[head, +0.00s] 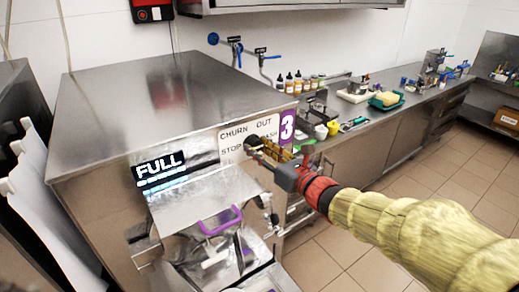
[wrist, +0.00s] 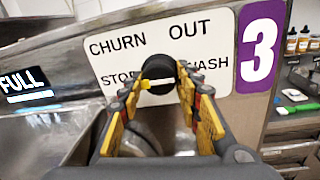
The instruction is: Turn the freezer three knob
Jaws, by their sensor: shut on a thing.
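The freezer three knob (wrist: 158,72) is round and black with a pale pointer bar, which lies nearly level across it. It sits on a white label plate (wrist: 110,65) reading CHURN upper left, OUT upper right, STOP lower left and WASH lower right. A purple "3" marker (wrist: 260,45) is to its right; it also shows in the head view (head: 287,127). My gripper (wrist: 158,88) is shut on the knob, with one yellow-padded finger on each side. In the head view my gripper (head: 257,146) reaches the panel from the right and hides part of the label.
The freezer (head: 160,85) has a lit FULL display (head: 160,170) left of the label. A purple handle (head: 220,220) is below. A counter (head: 260,75) with bottles, a green tray (head: 385,101) and utensils runs behind on the right. Tiled floor is clear at right.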

